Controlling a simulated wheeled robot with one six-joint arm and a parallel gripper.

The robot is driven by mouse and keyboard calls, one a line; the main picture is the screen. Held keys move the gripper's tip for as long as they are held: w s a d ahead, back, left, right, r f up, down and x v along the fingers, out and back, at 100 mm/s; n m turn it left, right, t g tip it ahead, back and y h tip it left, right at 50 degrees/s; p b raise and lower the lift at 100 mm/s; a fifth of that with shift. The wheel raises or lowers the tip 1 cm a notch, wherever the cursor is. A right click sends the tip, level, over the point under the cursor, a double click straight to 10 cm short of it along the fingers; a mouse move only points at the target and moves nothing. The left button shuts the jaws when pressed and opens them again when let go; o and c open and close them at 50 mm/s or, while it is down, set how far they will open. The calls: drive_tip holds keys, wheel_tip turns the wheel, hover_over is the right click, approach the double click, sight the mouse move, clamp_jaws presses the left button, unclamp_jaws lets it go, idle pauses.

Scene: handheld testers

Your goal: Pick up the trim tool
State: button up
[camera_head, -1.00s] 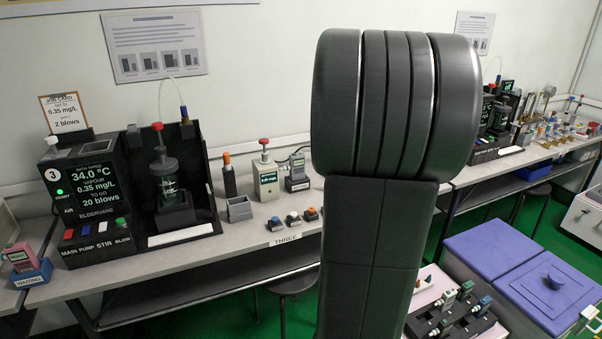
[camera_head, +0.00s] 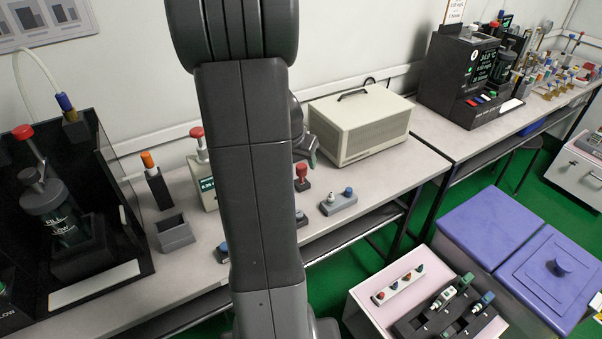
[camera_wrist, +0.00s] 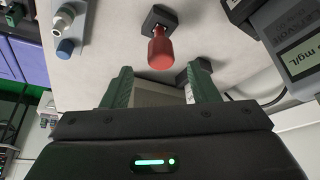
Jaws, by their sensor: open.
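A short tool with a red handle (camera_head: 302,171), likely the trim tool, stands in a small black block (camera_head: 304,184) on the bench, just right of my arm. In the wrist view the red handle (camera_wrist: 161,52) and its block (camera_wrist: 160,18) lie ahead of my fingertips, roughly centred between them. My gripper (camera_wrist: 159,76) is open, with a green finger on each side and nothing held. In the head view my gripper (camera_head: 306,150) is partly hidden behind my arm, close above the red handle. Whether they touch cannot be told.
A cream case (camera_head: 359,123) stands behind and right of the tool. A grey block with a blue knob (camera_head: 338,201) sits to its right. A meter (camera_wrist: 296,42) is near the right edge of the wrist view. An orange-topped black holder (camera_head: 156,183) and grey bin (camera_head: 175,233) stand left.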

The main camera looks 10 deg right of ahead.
sight(301, 166)
drive_tip(key=shift+b+x, duration=0.3)
drive_tip(key=shift+x, duration=3.05)
drive_tip(key=shift+s+a+f, duration=0.1)
drive_tip(key=shift+s+a, duration=0.05)
drive_tip(key=shift+s, duration=0.05)
drive_tip(key=c, duration=1)
